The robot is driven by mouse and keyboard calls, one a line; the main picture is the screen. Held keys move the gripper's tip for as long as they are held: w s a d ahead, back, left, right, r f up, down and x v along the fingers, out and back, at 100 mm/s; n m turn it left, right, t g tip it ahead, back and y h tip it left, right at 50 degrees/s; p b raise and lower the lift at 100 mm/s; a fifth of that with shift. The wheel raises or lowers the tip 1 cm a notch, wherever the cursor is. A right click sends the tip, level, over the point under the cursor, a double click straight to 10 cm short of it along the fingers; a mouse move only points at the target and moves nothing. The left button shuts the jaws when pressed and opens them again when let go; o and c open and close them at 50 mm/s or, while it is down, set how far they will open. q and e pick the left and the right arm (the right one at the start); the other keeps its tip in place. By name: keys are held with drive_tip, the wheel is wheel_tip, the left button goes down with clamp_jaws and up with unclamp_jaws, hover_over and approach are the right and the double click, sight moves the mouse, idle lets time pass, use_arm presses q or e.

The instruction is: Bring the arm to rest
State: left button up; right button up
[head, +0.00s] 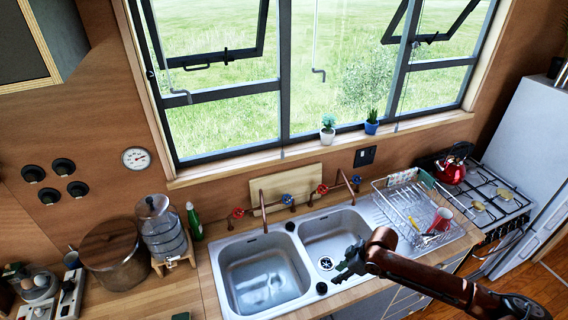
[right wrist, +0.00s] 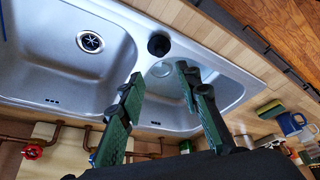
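My right arm (head: 425,268) comes in from the lower right of the head view. Its gripper (head: 350,262) is over the front of the double sink, near the right basin (head: 335,232) and the divider. In the right wrist view, the two green fingers of the gripper (right wrist: 160,82) are spread apart with nothing between them. The sink (right wrist: 60,65) lies beyond them, with a black round knob (right wrist: 158,45) on its rim. My left gripper is not in view.
A dish rack (head: 405,205) with a red cup (head: 441,219) stands right of the sink, then a stove with a red kettle (head: 450,170). Copper taps (head: 285,199) rise behind the basins. A water dispenser (head: 162,230) and large pot (head: 112,255) stand left.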

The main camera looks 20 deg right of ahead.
drive_tip(key=s+a+f+m+t, duration=0.1)
drive_tip(key=s+a+f+m, duration=0.1)
drive_tip(key=s+a+f, duration=0.6)
drive_tip(key=s+d+m+h, duration=0.2)
drive_tip(key=s+d+m, duration=0.2)
drive_tip(key=s, duration=0.4)
drive_tip(key=s+d+m+h, duration=0.2)
drive_tip(key=s+d+m, duration=0.15)
drive_tip(key=s, duration=0.45)
wheel_tip(320, 180, down, 35)
drive_tip(key=a+g+b, duration=0.2)
drive_tip(key=b, duration=0.5)
drive_tip(key=s+f+b, duration=0.3)
drive_tip(key=s+f, duration=0.7)
drive_tip(key=f, duration=0.3)
drive_tip(key=s+f+g+b, duration=0.1)
drive_tip(key=s+f+b, duration=0.3)
drive_tip(key=s+f, duration=0.7)
wheel_tip(320, 180, down, 3)
drive_tip(key=shift+d+f+n+b, duration=0.1)
drive_tip(key=shift+d+n+b, duration=0.15)
drive_tip(key=shift+n, duration=0.2)
